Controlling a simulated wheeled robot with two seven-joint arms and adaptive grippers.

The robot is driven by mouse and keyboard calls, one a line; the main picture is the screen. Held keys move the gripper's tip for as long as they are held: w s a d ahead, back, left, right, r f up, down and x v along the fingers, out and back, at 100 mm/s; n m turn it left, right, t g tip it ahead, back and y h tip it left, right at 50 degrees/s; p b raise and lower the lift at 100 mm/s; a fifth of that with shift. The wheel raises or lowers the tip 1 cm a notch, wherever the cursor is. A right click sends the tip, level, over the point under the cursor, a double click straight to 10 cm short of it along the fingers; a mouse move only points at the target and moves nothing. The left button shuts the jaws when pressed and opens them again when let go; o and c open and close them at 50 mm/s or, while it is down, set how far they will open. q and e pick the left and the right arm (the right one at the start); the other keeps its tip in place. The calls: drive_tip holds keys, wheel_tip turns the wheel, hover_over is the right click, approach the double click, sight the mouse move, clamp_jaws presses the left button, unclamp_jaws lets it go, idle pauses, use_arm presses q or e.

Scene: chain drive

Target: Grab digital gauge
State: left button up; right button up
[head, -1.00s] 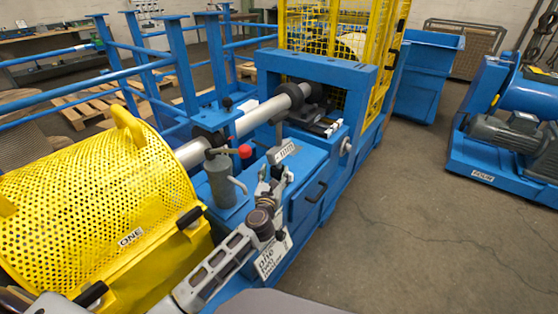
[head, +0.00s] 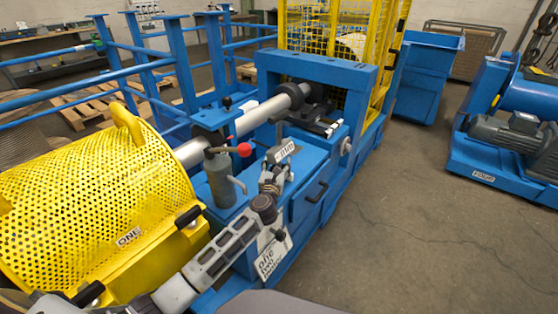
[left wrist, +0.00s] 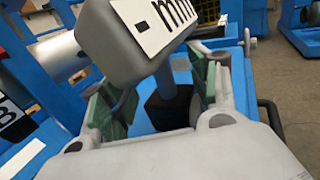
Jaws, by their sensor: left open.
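The digital gauge (head: 282,151) stands on the blue machine bench, showing a white label with "mm" lettering. In the left wrist view its grey head (left wrist: 120,38) fills the upper middle, tilted in the picture, with a narrower stem (left wrist: 177,80) below. My left gripper (head: 273,180) is close in front of the gauge in the head view. In the left wrist view my open left gripper (left wrist: 160,92) has its green-padded fingers on either side of the stem. Gaps show between pads and stem. The stem's foot is partly hidden. My right gripper is out of view.
A grey cylinder (head: 219,178) and a red-knobbed lever (head: 244,150) stand just left of the gauge. A yellow perforated guard (head: 80,205) is at left. A blue frame (head: 318,68) rises behind. Grey floor (head: 420,210) is open to the right.

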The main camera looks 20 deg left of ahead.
use_arm(q)
drive_tip(key=shift+c, duration=0.2)
clamp_jaws()
drive_tip(key=shift+r, duration=0.1)
idle(0.4)
drive_tip(key=shift+w+r, duration=0.1)
drive_tip(key=shift+r, duration=0.15)
